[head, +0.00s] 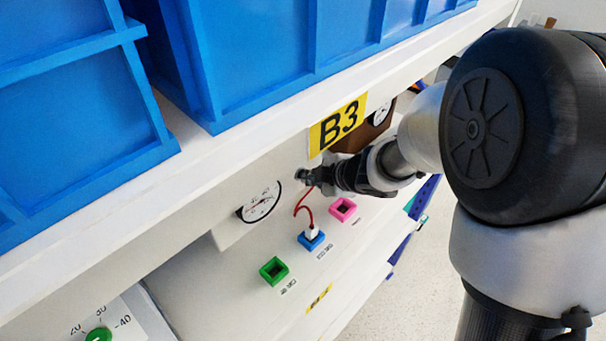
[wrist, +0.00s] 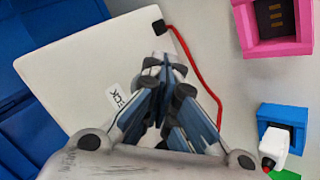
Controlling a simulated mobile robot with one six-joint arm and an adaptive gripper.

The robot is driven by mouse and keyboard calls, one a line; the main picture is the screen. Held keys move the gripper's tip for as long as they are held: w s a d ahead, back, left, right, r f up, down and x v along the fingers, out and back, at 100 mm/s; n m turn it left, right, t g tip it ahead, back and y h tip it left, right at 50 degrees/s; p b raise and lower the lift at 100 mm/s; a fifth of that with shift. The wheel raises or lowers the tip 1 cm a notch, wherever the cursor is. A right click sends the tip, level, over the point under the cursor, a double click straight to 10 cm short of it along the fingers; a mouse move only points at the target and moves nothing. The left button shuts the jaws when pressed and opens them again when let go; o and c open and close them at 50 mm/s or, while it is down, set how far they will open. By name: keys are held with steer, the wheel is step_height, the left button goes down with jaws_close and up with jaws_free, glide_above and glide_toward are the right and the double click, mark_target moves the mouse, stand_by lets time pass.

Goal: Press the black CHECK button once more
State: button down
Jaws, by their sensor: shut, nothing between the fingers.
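My gripper (head: 306,178) reaches in from the right to the white panel box (wrist: 80,62) under the B3 label. In the wrist view its fingers (wrist: 164,68) are shut and empty, with the tips over the face of the box. A partly covered label (wrist: 117,97) ending in "CK" lies beside the fingers. The black CHECK button is not visible; the fingers may be hiding it. I cannot tell whether the fingertips touch the box.
A red cable (wrist: 205,80) runs from the box to a white plug (head: 312,231) in the blue socket (head: 311,241). A green socket (head: 274,271) and a pink socket (head: 342,209) flank it. A gauge (head: 260,202) is left of my gripper. Blue bins (head: 80,100) stand above.

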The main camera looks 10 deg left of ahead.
steer(key=shift+d, duration=0.1)
steer(key=shift+s+d, duration=0.5)
steer(key=shift+d, duration=0.05)
steer(key=shift+s+d, duration=0.8)
steer(key=shift+d, duration=0.2)
steer(key=shift+s+d, duration=0.75)
steer(key=shift+d, duration=0.25)
